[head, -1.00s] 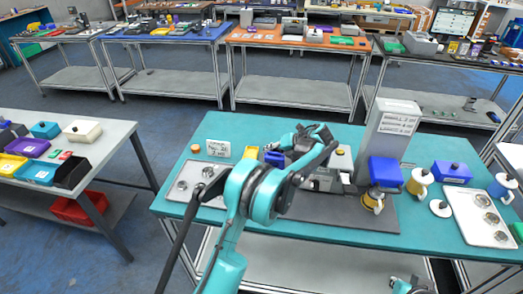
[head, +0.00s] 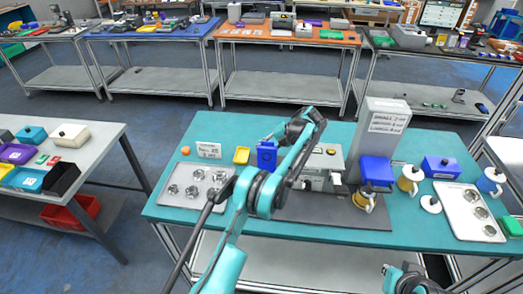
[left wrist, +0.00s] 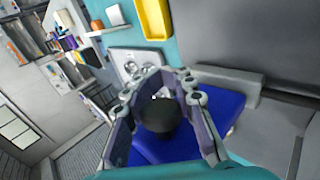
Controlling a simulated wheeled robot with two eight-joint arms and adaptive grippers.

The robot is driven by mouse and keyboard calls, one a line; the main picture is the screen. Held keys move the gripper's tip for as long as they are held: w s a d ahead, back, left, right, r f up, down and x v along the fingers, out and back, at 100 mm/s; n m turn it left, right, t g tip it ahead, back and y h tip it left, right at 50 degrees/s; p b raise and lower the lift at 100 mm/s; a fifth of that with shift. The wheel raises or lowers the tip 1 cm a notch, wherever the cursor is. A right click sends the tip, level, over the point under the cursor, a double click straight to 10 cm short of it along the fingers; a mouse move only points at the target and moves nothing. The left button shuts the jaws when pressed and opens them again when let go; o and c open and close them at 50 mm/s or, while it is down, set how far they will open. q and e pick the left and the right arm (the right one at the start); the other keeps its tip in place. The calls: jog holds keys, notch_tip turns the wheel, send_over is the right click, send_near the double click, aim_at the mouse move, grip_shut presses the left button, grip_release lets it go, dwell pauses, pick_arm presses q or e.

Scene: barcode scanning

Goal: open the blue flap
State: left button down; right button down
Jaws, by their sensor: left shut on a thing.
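The blue flap (head: 266,156) stands among the items on the teal table, right of a small yellow tray, and looks upright in the head view. In the left wrist view it is a broad blue panel (left wrist: 232,106) with a dark round knob (left wrist: 160,117). My left gripper (left wrist: 160,88) has its two fingers around the knob, shut on it. In the head view my left gripper (head: 273,139) reaches the flap from above, and my wrist partly hides the place. My right gripper is not in view; only a part of my other arm shows at the bottom.
A metal tray (head: 175,199) with round metal parts and the yellow tray (head: 242,155) lie left of the flap. A grey machine (head: 379,130) with a blue part (head: 376,171) stands right. Mugs (head: 410,179) and a blue box (head: 441,167) are further right.

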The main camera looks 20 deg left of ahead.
pick_arm(q)
jog(key=shift+d+f, duration=0.1)
jog(key=shift+f, duration=0.2)
jog(key=c, duration=1.3)
grip_release()
jog(key=shift+r, duration=0.1)
jog(key=v, duration=0.7)
jog(key=shift+w+d+r, duration=0.1)
jog(key=shift+d, duration=0.05)
jog(key=shift+r, duration=0.1)
